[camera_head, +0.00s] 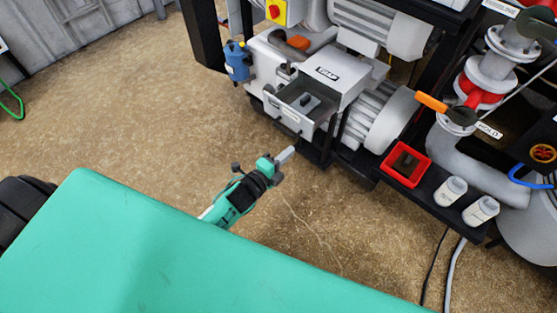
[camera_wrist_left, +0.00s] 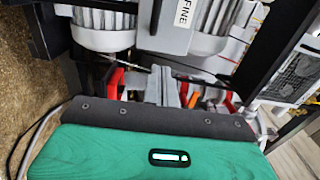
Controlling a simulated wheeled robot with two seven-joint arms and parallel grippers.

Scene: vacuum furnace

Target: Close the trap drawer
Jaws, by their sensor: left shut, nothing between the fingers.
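The trap drawer (camera_head: 292,119) is a light grey drawer, pulled out toward the lower left from the white housing labelled "TRAP" (camera_head: 343,77). A small dark piece lies inside it. My left gripper (camera_head: 286,155) is shut and empty, below the drawer's front in the head view, with a visible gap between them. In the left wrist view its grey fingers (camera_wrist_left: 162,87) show together above the green hand. I cannot make out the drawer in the wrist view. My right gripper is in neither view.
A ribbed grey motor (camera_head: 382,118) stands right of the drawer. A blue canister (camera_head: 237,62) is on its left. Brown floor before the drawer is clear.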

